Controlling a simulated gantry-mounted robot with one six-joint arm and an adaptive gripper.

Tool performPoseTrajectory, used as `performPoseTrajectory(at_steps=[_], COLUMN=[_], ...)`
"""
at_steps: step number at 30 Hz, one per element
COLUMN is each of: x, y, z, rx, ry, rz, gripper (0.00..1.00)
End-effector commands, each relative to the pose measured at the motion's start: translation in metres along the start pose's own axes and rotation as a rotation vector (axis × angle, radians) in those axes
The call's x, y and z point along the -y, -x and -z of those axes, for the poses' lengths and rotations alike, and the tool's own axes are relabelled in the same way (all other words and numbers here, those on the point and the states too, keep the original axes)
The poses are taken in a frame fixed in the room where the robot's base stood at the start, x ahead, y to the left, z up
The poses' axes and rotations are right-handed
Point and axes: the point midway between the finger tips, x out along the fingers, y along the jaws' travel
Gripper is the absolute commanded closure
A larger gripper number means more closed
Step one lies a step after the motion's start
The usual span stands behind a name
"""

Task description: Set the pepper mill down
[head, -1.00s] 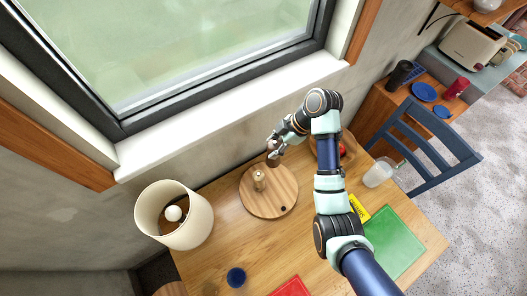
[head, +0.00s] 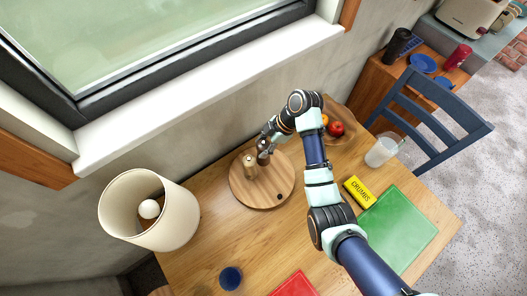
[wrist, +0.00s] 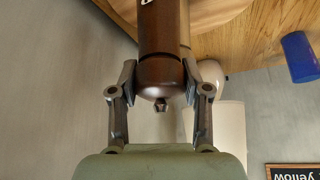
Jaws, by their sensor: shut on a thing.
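The pepper mill is dark brown with a small knob at its top. In the wrist view the mill (wrist: 162,70) sits between the two fingers of my gripper (wrist: 160,88), which is shut on its upper part. In the head view the pepper mill (head: 263,159) is over the far part of the round wooden board (head: 262,197), just right of a paler wooden mill (head: 249,169). My gripper (head: 265,146) partly covers it. I cannot tell whether its base touches the board.
A lamp (head: 130,215) stands left of the board. A blue cup (head: 231,279) is at the front. A fruit bowl (head: 345,117), yellow box (head: 357,192), green board (head: 398,232) and clear jug (head: 381,152) are to the right. The wall is close behind. Bare table lies before the board.

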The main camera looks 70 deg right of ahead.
Motion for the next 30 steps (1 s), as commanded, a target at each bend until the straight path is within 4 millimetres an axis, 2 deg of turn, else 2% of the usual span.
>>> performPoseTrajectory(at_steps=[4, 10, 22, 23, 27, 30], x=[0.000, 0.001, 0.000, 0.001, 0.001, 0.001], y=[-0.006, -0.035, -0.042, -0.041, -0.041, -0.041], z=[-0.003, -0.020, -0.024, -0.024, -0.024, -0.023], rx=[0.000, 0.000, 0.000, 0.001, 0.001, 0.001], ry=[-0.001, -0.002, 0.000, 0.000, 0.000, 0.000], rz=[0.002, 0.002, 0.000, 0.001, 0.001, 0.001], gripper=[1.00, 1.00, 1.00, 0.48, 0.28, 0.28])
